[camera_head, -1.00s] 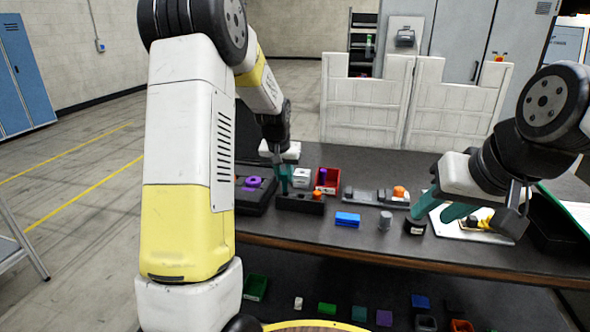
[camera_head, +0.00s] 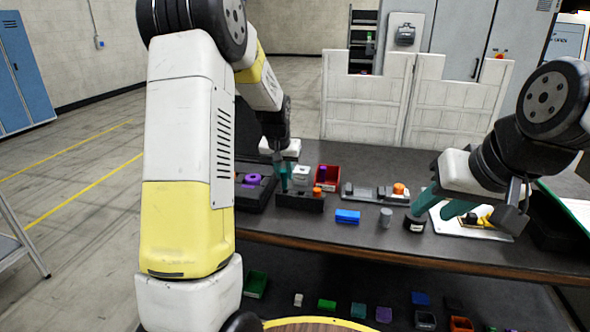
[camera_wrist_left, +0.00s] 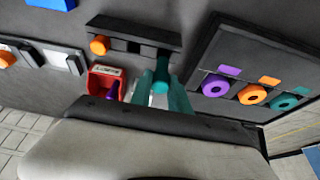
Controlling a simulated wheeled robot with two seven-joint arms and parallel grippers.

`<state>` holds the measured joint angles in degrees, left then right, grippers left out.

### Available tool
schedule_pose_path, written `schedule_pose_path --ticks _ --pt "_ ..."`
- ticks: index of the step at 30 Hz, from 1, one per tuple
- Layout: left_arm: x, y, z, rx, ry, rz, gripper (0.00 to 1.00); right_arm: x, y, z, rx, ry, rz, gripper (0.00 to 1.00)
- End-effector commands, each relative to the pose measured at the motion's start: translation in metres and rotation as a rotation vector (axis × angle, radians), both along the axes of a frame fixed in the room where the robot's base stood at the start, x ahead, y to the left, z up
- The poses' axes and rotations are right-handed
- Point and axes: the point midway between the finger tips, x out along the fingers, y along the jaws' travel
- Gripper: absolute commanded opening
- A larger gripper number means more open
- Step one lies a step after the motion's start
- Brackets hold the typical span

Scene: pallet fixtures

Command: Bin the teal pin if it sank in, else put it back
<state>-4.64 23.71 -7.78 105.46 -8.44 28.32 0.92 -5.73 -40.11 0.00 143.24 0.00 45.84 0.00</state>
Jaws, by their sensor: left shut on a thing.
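My left gripper (camera_head: 284,180) points down over the black block (camera_head: 314,205) and is shut on the teal pin (camera_wrist_left: 161,77), seen between its teal fingers in the left wrist view. The pin's lower end is at the block (camera_wrist_left: 125,37); how deep it sits is hidden. An orange pin (camera_wrist_left: 99,45) stands in the other end of this block. A red bin (camera_head: 332,174) with a white label and a purple piece inside stands beside the gripper. My right gripper (camera_head: 442,204) is open and empty above the table, by a black round item (camera_head: 414,224).
A dark pallet (camera_wrist_left: 239,42) with purple, orange and teal rings lies beside the block. A white box (camera_head: 300,173), a grey tray (camera_head: 372,194) with an orange piece, a blue block (camera_head: 347,216) and a grey cylinder (camera_head: 386,217) stand around. The table's front strip is clear.

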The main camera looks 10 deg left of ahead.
Motion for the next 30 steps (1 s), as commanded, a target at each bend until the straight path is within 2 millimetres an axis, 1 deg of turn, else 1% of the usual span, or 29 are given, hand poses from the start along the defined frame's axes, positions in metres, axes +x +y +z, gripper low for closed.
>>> schedule_pose_path --ticks 30 --pt "0.000 0.000 -0.018 0.000 0.001 0.000 0.00 0.000 0.000 0.000 0.000 0.000 0.000 0.36"
